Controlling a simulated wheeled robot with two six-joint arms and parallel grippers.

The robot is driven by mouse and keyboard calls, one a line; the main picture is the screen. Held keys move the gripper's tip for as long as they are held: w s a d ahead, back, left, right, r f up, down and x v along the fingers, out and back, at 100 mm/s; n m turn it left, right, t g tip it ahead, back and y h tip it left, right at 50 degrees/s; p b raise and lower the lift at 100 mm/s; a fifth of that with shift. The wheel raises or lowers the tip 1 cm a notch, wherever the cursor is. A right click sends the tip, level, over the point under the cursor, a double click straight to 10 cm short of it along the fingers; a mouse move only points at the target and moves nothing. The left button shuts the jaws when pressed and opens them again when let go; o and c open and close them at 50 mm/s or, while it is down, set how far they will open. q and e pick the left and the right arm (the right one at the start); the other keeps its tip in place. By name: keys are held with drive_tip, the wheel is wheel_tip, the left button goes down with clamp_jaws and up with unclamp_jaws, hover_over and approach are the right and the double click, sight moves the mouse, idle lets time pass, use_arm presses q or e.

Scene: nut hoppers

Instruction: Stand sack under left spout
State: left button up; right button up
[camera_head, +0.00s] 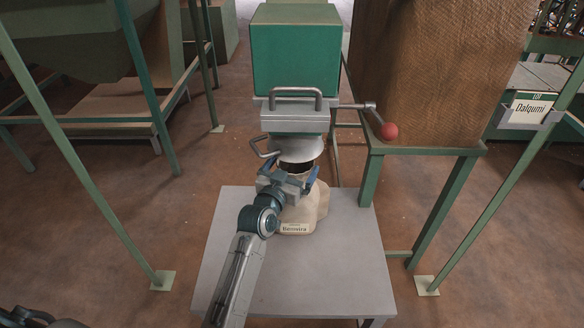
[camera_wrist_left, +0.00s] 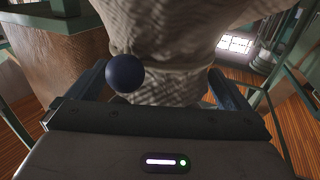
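The pale cloth sack (camera_head: 306,209) with a printed label stands upright on a grey table. Its dark open mouth is just below the round metal spout (camera_head: 298,149) of the green hopper. My left gripper (camera_head: 289,176) is at the sack's neck, with one blue finger on each side. In the left wrist view the woven sack (camera_wrist_left: 178,50) is between the fingers of my left gripper (camera_wrist_left: 158,82). A dark blue ball (camera_wrist_left: 126,73) hides the gap at one finger, so I cannot tell whether they press on the cloth. My right gripper is not in view.
The grey table (camera_head: 235,270) is bare around the sack. A green hopper (camera_head: 296,50) hangs above, with a lever ending in a red knob (camera_head: 389,131) at its right. A large brown bin (camera_head: 430,75) on green legs stands to the right. Green posts flank the table.

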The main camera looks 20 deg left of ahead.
use_arm(q)
drive_tip(key=shift+r, duration=0.2)
drive_tip(key=shift+s+f, duration=0.1)
drive_tip(key=shift+s, duration=0.25)
drive_tip(key=s+a, duration=0.1)
drive_tip(key=s, duration=1)
drive_tip(key=s+a+f+g, duration=0.1)
drive_tip(key=s+f+g, duration=0.2)
drive_tip(key=s, duration=0.5)
drive_tip(key=s+a+f+g, duration=0.1)
drive_tip(key=s+f+g, duration=0.3)
drive_tip(key=s, duration=0.5)
drive_tip(key=s+a+f+g+y, duration=0.1)
drive_tip(key=s+a+f+g, duration=0.1)
drive_tip(key=s+f+g, duration=0.2)
drive_tip(key=s+f, duration=0.2)
drive_tip(key=s, duration=0.2)
drive_tip(key=shift+s+f, duration=0.25)
drive_tip(key=shift+f, duration=0.15)
drive_tip(key=shift+a, duration=0.1)
